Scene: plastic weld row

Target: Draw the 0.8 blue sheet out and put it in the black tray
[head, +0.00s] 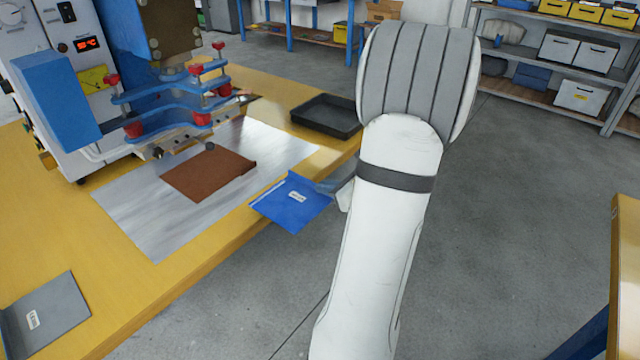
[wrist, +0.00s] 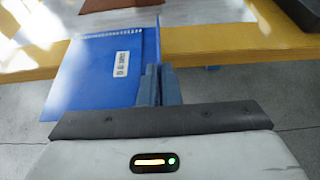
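The blue sheet (head: 288,205) carries a small white label, too small to read surely, and juts past the table's front edge in the head view. In the wrist view the blue sheet (wrist: 95,75) lies left of my fingers, with a thin upright edge running between them. My gripper (wrist: 161,72) is closed on that right edge. In the head view my arm hides most of my gripper (head: 341,189). The black tray (head: 322,128) is empty on the table, behind the sheet and a little right. Its corner shows in the wrist view (wrist: 300,12).
A brown sheet (head: 205,177) lies on a silver plate (head: 130,205) before the blue-and-white welding machine (head: 60,100). A grey labelled sheet (head: 50,312) lies on the yellow table (head: 130,290) at lower left. Shelves stand behind at right. Open floor lies right of the table.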

